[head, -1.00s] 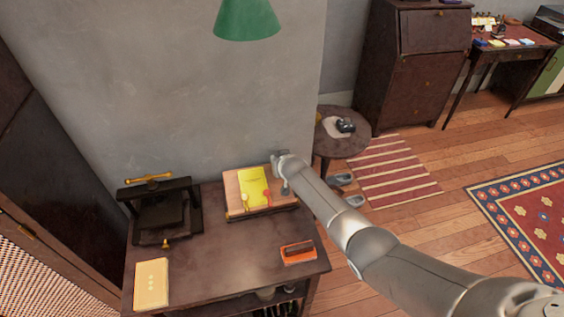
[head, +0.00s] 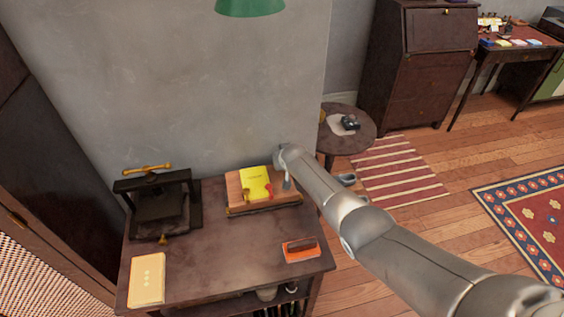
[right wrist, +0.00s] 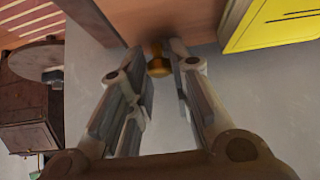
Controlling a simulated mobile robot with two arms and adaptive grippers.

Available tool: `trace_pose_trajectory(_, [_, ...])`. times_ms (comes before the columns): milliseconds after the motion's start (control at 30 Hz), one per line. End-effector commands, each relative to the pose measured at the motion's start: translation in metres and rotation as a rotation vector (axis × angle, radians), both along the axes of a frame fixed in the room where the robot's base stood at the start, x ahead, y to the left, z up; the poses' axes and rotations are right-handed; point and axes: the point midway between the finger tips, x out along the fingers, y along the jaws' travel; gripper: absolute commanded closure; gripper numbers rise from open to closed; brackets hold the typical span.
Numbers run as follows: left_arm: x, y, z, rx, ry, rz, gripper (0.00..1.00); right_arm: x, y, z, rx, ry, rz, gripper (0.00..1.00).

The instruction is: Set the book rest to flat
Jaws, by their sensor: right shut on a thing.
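The wooden book rest (head: 234,189) stands at the back right of the dark table, with a yellow book (head: 256,181) lying on its board. Two small clips, one brass and one red, show at the book's lower edge. I cannot tell the board's exact slope from here. My right gripper (head: 287,183) is at the right side of the rest, partly hidden by its own arm. In the right wrist view, its fingers (right wrist: 160,72) are shut on a brass knob (right wrist: 158,63) beside the wooden board (right wrist: 140,18). My left gripper is not in view.
A black press (head: 160,205) with a brass handle stands on the table's (head: 215,255) left. A cream book (head: 147,279) lies at front left, an orange-red box (head: 302,249) at front right. The table's middle is clear. A wall rises behind; a round side table (head: 345,143) stands beyond.

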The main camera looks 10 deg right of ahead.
Motion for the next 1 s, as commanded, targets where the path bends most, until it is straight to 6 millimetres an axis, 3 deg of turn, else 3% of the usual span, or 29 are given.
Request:
trace_pose_trajectory(300, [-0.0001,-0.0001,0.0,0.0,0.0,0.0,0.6,0.0056,-0.0001,0.0078,0.001,-0.02,0.001,1.0])
trace_pose_trajectory(333, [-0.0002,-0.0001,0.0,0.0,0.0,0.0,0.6,0.0056,-0.0001,0.0079,0.001,-0.02,0.001,0.76])
trace_pose_trajectory(467, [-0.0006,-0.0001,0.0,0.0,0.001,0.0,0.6,0.0044,-0.0001,0.0062,0.001,-0.016,0.001,0.6])
trace_pose_trajectory(1000, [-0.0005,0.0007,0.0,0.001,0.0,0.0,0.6,-0.0013,0.0002,0.006,0.001,-0.007,0.001,0.59])
